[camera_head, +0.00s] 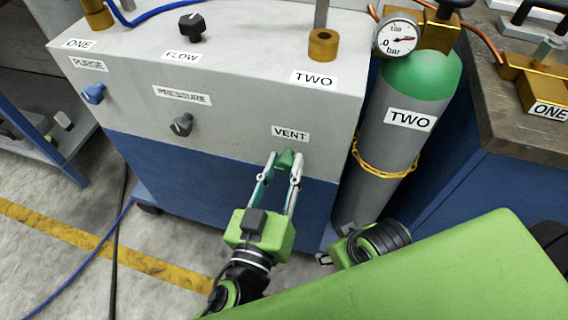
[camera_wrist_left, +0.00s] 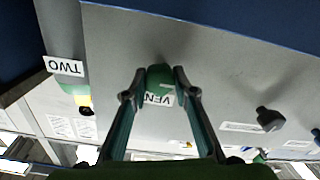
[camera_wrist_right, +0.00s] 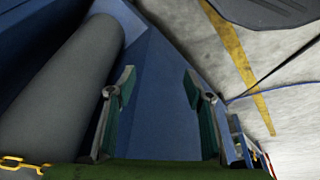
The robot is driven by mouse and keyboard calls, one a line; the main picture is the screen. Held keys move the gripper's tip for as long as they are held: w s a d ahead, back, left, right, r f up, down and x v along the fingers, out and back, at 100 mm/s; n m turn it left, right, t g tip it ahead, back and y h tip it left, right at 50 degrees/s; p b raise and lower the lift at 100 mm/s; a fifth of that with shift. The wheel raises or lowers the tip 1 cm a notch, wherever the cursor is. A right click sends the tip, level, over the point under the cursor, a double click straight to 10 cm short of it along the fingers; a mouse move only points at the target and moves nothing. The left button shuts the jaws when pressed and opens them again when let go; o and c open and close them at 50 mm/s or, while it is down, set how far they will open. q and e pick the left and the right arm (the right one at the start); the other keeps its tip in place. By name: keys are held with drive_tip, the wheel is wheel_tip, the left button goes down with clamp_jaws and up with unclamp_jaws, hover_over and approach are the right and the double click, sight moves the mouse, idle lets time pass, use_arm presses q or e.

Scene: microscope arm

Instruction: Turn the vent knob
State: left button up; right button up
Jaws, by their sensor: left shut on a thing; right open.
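The green vent knob (camera_head: 286,158) is on the front of the grey cabinet panel, just below the label VENT (camera_head: 290,133). My left gripper (camera_head: 285,165) is shut on the knob, with one finger on each side of it. In the left wrist view the knob (camera_wrist_left: 160,78) sits between the fingertips (camera_wrist_left: 159,76) and the VENT label is partly hidden behind it. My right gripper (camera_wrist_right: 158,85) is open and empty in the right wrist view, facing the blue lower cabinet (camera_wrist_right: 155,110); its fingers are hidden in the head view.
Other knobs on the cabinet are a blue purge knob (camera_head: 93,93), a dark pressure knob (camera_head: 181,124) and a black flow knob (camera_head: 191,27). A grey gas cylinder (camera_head: 395,150) with a yellow chain (camera_head: 385,170) stands to the right. A wooden-topped bench (camera_head: 515,95) is beyond it.

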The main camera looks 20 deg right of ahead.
use_arm(q)
drive_tip(key=shift+c, duration=0.7)
use_arm(e)
drive_tip(key=shift+r, duration=0.15)
use_arm(q)
drive_tip(key=m+p, duration=0.1)
drive_tip(key=m, duration=0.2)
drive_tip(key=shift+r, duration=0.1)
drive_tip(key=m+p, duration=0.2)
drive_tip(key=m, duration=0.2)
drive_tip(key=m+p, duration=0.2)
drive_tip(key=m, duration=0.4)
drive_tip(key=shift+m, duration=0.4)
drive_tip(key=shift+d+m+p, duration=0.1)
drive_tip(key=shift+m+p, duration=0.45)
drive_tip(key=shift+m, duration=1.55)
use_arm(e)
wheel_tip(320, 180, down, 16)
drive_tip(key=g, duration=0.1)
drive_tip(key=shift+a+f, duration=0.15)
drive_tip(key=shift+f, duration=0.05)
drive_tip(key=shift+s+f, duration=0.15)
drive_tip(key=shift+s, duration=0.05)
